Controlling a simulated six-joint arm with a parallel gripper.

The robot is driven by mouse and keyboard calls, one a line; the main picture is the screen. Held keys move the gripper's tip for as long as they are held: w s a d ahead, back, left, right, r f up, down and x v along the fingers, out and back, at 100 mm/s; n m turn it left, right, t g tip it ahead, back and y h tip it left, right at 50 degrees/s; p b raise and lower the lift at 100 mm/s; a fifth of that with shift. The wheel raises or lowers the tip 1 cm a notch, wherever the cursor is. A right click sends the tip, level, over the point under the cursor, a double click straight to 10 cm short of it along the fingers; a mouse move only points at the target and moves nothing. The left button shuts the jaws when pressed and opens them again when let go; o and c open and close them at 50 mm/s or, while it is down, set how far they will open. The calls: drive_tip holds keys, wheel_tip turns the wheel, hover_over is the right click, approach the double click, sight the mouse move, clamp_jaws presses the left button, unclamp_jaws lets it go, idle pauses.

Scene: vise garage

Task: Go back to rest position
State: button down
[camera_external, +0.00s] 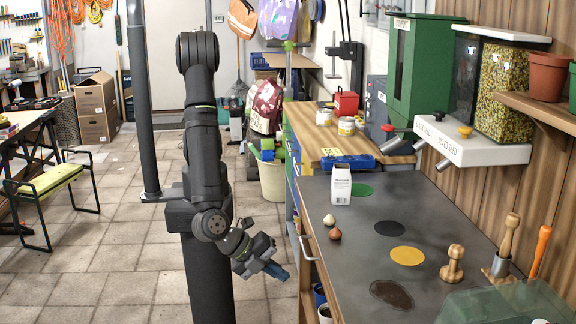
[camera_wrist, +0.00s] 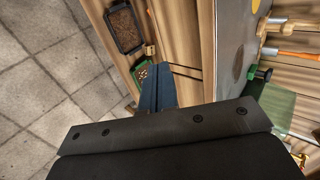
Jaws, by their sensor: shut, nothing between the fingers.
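My gripper (camera_external: 277,271) hangs in front of my arm's column, over the floor to the left of the workbench (camera_external: 352,262). Its blue fingers are shut with nothing between them. In the wrist view the closed blue fingers of my gripper (camera_wrist: 156,82) point toward the bench's side shelves. The arm is bent, with its forearm hanging down and the wrist turned to the right. My gripper appears apart from the bench.
On the bench top stand a white carton (camera_external: 341,184), two small bulbs, one brown (camera_external: 335,234), and a wooden tamper (camera_external: 453,264). A translucent green cover (camera_external: 505,303) lies at the front right. Open tiled floor (camera_external: 105,255) spreads left of my arm.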

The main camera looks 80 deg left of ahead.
approach(330, 300)
drive_tip(key=x, duration=0.3)
drive_tip(key=shift+w+d+f, duration=0.15)
drive_tip(key=shift+w+d, duration=0.05)
drive_tip(key=shift+w, duration=0.65)
drive_tip(key=s+f+v, duration=0.1)
drive_tip(key=v, duration=0.8)
drive_tip(key=shift+s+f, duration=0.2)
drive_tip(key=shift+s, duration=0.25)
